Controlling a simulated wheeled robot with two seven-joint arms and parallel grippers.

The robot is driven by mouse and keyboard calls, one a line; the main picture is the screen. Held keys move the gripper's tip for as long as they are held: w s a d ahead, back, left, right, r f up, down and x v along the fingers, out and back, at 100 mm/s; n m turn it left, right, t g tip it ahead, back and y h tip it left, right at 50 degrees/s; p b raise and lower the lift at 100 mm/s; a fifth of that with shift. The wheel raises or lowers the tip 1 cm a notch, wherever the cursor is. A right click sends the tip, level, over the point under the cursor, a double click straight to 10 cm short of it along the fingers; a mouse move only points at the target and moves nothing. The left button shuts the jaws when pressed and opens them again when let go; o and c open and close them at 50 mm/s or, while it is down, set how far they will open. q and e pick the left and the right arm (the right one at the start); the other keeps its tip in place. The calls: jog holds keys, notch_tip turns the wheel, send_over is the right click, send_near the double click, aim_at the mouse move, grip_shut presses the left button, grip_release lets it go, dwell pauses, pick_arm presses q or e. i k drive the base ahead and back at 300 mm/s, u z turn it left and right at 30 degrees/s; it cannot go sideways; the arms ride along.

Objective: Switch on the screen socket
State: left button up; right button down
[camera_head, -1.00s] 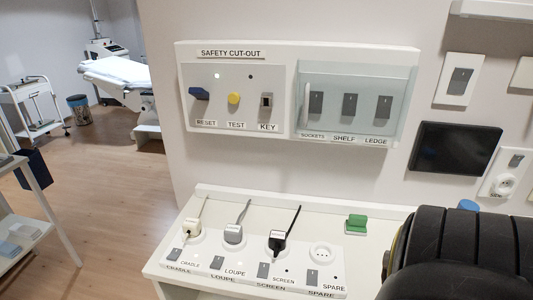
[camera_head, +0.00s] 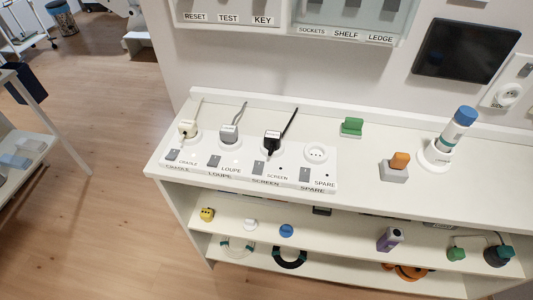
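The screen socket is the third in a row on the white socket strip (camera_head: 330,183). A black plug (camera_head: 272,143) with a black cord sits in it. Its grey rocker switch (camera_head: 259,167) is in front, left of the SCREEN label. I cannot tell the rocker's position at this size. To its left are a grey plug (camera_head: 229,133) in the loupe socket and a white plug (camera_head: 187,130) in the cradle socket. The spare socket (camera_head: 316,152) on the right is empty. Neither of my grippers is in view.
The strip lies on a white shelf unit (camera_head: 390,190). A green block (camera_head: 351,127), an orange-topped grey block (camera_head: 396,167) and a blue-capped cylinder (camera_head: 455,130) stand to the right. The safety cut-out panel (camera_head: 285,27) and a dark screen (camera_head: 466,50) are on the wall.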

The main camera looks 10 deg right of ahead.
aim_at(258, 165)
jog(key=k, duration=0.5)
jog(key=u, duration=0.8)
jog(key=i, duration=0.75)
jog(key=z, duration=0.85)
